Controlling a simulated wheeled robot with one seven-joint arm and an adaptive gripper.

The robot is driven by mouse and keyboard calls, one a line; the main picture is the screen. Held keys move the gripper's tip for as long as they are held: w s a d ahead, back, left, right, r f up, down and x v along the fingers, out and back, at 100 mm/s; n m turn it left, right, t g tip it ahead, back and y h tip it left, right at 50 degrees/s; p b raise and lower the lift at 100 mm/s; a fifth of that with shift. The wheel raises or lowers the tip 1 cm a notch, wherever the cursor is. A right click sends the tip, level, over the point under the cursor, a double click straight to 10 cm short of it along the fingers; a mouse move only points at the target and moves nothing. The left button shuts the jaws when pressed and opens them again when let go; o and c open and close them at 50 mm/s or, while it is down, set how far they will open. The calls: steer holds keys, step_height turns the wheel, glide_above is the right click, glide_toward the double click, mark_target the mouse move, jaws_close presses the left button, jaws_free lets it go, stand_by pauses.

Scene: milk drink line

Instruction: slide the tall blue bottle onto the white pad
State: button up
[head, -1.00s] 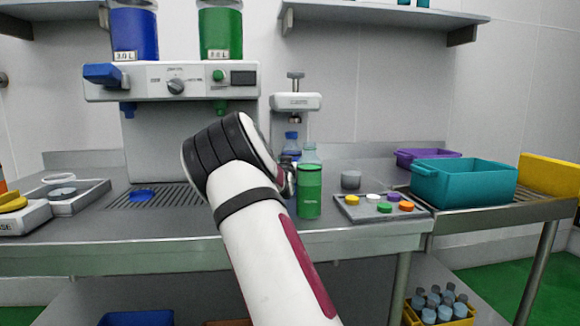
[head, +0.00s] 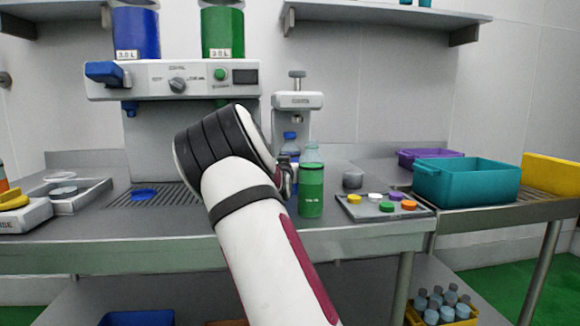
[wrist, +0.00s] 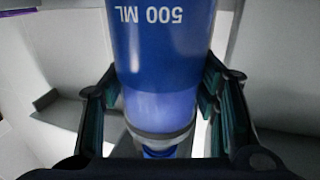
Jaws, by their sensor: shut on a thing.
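The tall blue bottle (head: 290,146) stands on the counter below the white press, mostly hidden behind my arm and a green bottle. In the wrist view the blue bottle (wrist: 155,60), marked 500 ML, fills the middle. My gripper (wrist: 160,88) is shut on it, with one dark finger along each side. In the head view my gripper is mostly hidden behind my own arm, just left of the green bottle. I cannot make out the white pad for sure in either view.
A green bottle (head: 311,188) stands close right of the blue one. Further right are a grey cup (head: 353,178), a tray of coloured caps (head: 362,215) and a teal crate (head: 466,187). The dispenser (head: 170,80) with its drip grate is at left.

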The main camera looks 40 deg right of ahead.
mark_target(289, 134)
steer(key=shift+r, duration=0.1)
steer(key=o, duration=1.8)
step_height(289, 134, up, 10)
steer(key=shift+a+f, duration=0.1)
steer(key=shift+v, duration=3.45)
